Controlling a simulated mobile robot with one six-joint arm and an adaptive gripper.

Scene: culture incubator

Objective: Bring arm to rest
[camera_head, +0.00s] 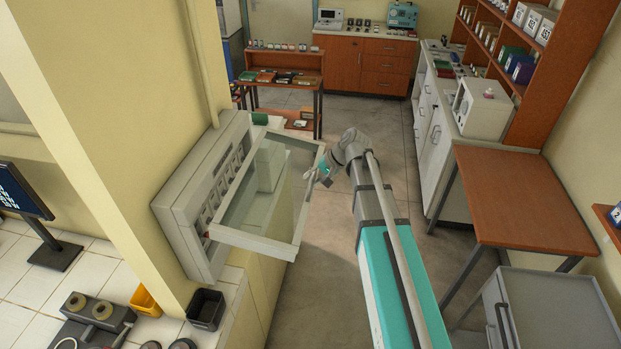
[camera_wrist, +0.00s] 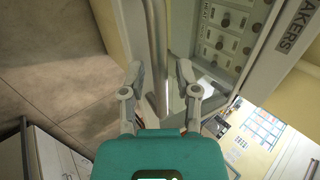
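My gripper (camera_head: 318,172) is beside the free edge of an open glass door (camera_head: 296,243) in the head view. The door has a pale frame and swings out from a grey wall panel (camera_head: 190,195). In the wrist view my gripper (camera_wrist: 161,70) has its two fingers apart, with nothing visibly clamped. A pale bar of the door frame (camera_wrist: 154,35) shows between the fingers; I cannot tell whether they touch it. Behind it is the panel face (camera_wrist: 222,40) with dark knobs and a label ending in "AKERS". My arm reaches forward from the lower right.
A brown-topped table (camera_head: 520,200) and a grey cabinet (camera_head: 555,310) stand at the right. A low shelf unit (camera_head: 283,86) stands behind the door. Open floor (camera_head: 385,122) lies beyond my arm. A black bin (camera_head: 206,309) sits on the tiled counter below the panel.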

